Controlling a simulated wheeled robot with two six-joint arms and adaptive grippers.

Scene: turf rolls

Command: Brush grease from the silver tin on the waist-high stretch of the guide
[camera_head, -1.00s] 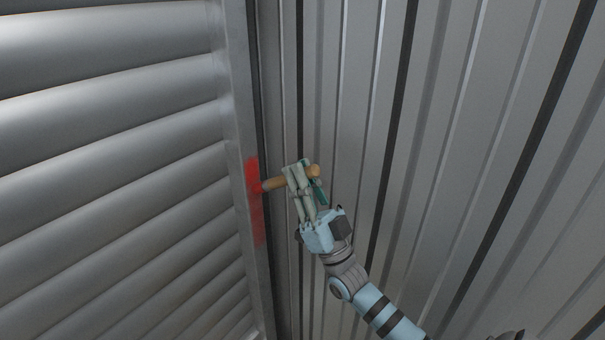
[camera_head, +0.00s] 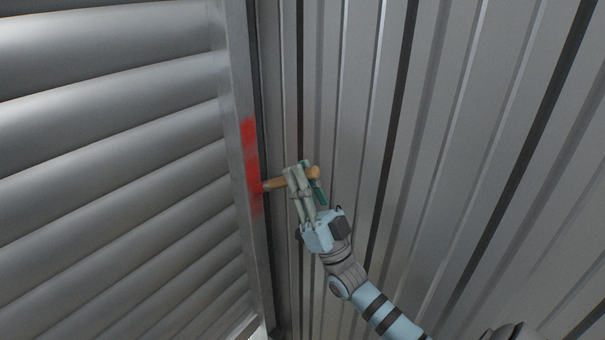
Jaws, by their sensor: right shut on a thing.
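The guide (camera_head: 238,95) is a grey metal upright along the edge of the slatted shutter. A patchy red stretch (camera_head: 250,150) is on its face. My right gripper (camera_head: 300,178) is shut on the wooden handle of a brush (camera_head: 275,184), just right of the guide. The brush lies nearly level, its tip at the lower part of the red stretch and seemingly touching it; the bristles are hard to make out. The silver tin and my left gripper are not in view.
The slatted grey shutter (camera_head: 110,150) fills the left side. A ribbed grey metal wall (camera_head: 450,150) fills the right, close behind my right arm. A small pale patch (camera_head: 258,330) shows at the bottom by the guide's foot.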

